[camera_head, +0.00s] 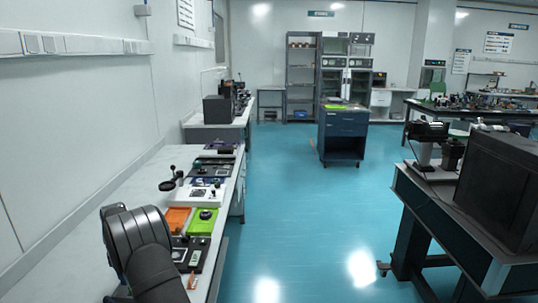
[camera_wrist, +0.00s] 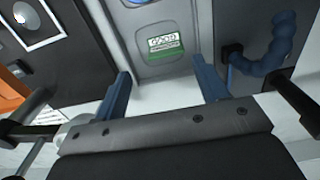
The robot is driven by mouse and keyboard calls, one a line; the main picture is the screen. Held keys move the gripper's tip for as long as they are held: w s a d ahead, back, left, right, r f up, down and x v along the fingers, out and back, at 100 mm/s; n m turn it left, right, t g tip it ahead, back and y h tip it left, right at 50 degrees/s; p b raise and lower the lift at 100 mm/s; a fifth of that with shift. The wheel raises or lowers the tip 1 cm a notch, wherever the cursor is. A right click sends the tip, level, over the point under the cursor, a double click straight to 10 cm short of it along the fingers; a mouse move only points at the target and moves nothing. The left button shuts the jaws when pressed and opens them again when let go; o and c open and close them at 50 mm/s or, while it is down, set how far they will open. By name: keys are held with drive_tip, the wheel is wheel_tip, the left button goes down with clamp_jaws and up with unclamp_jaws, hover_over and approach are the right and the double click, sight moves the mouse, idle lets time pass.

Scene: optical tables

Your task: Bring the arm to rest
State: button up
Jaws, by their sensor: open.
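My gripper (camera_wrist: 165,88) is open in the wrist view, with its two blue fingers spread and nothing between them. A grey panel with a green label (camera_wrist: 164,44) lies beyond the fingertips; I cannot tell how far off it is. In the head view my dark arm reaches over the near end of the left bench (camera_head: 135,169), and the fingers are not clearly visible there.
On the bench are an orange panel (camera_head: 176,219), a green panel (camera_head: 203,222) and a white device (camera_head: 195,194). The wrist view shows a blue curled part (camera_wrist: 278,45) at right. The blue floor (camera_head: 300,215) is open; a cabinet (camera_head: 343,134) stands beyond.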

wheel_tip(320, 180, down, 6)
drive_tip(key=shift+r, duration=0.2)
wheel_tip(320, 180, up, 4)
drive_tip(key=shift+r, duration=0.2)
drive_tip(key=w+d+r, duration=0.2)
drive_tip(key=d+r, duration=0.5)
drive_tip(key=d, duration=0.5)
drive_tip(key=s+d+f, duration=0.1)
drive_tip(key=s+d, duration=0.2)
drive_tip(key=d, duration=0.6)
drive_tip(key=s+d, duration=0.3)
drive_tip(key=d, duration=0.7)
drive_tip(key=a+f, duration=0.2)
drive_tip(key=a, duration=0.1)
drive_tip(key=a+f, duration=0.3)
drive_tip(key=a, duration=0.1)
drive_tip(key=a+f, duration=0.3)
drive_tip(key=a, duration=0.1)
drive_tip(key=shift+w+a, duration=0.25)
drive_tip(key=shift+a+f, duration=0.1)
drive_tip(key=shift+f, duration=0.25)
drive_tip(key=shift+r, duration=0.1)
